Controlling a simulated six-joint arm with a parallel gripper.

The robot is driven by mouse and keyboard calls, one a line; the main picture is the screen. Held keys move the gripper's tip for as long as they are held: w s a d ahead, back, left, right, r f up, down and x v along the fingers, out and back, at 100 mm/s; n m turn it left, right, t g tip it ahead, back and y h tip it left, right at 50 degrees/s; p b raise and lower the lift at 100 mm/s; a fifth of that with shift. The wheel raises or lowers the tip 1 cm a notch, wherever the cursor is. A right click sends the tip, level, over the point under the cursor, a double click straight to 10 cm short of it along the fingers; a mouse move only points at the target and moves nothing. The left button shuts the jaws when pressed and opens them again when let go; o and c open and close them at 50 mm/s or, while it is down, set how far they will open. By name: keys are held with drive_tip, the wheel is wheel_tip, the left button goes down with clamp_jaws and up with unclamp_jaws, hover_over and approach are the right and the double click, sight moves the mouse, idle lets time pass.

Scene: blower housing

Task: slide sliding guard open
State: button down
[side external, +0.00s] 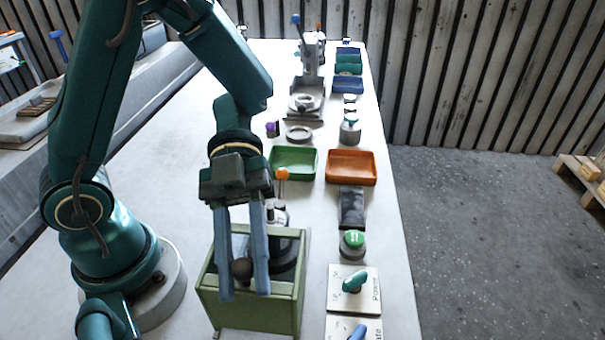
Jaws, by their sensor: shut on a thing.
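A green box-shaped housing (255,318) stands at the front of the table, with a dark cylindrical part (291,252) inside it at the right. My gripper (244,290) points down over the housing, its two long blue fingers on either side of a dark round knob (241,268). The fingers are shut on this knob, which appears to be the handle of the sliding guard. The guard panel itself is largely hidden by the fingers, and I cannot tell how far it is slid.
An orange-topped post (282,174) rises just behind the housing. A green tray (294,162) and an orange tray (351,167) lie farther back. To the right are a green button (352,240) and a panel with a teal knob (355,281).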

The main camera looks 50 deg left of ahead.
sight(246, 250)
drive_tip(key=c, duration=0.6)
unclamp_jaws()
drive_tip(key=shift+v, duration=2.55)
